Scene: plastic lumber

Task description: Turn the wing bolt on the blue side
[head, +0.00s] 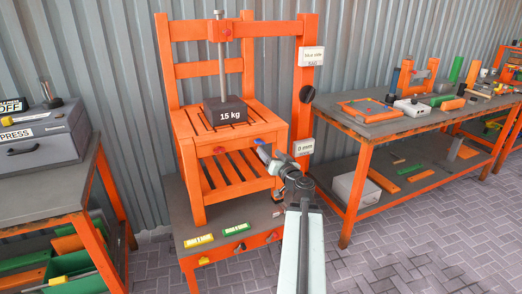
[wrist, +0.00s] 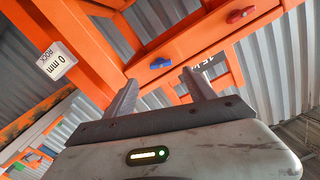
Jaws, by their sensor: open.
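The blue wing bolt (head: 258,142) is on the front rail of the orange chair, near its right corner. In the wrist view the blue wing bolt (wrist: 160,63) appears between and just beyond the two fingertips. The red wing bolt (head: 219,150) is farther left on the same rail in the head view, and it shows upper right in the wrist view (wrist: 241,15). My gripper (head: 265,156) is open, in front of the blue bolt. Its fingers (wrist: 158,80) hold nothing, and I cannot tell whether they touch the bolt.
The orange chair (head: 192,148) stands on a grey-topped bench (head: 185,212) and bears a 15 kg weight (head: 226,113). A post at its right carries a "0 mm" sign (head: 304,147). Workbenches stand left and right (head: 372,128). Paved floor (head: 420,235) is open at front right.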

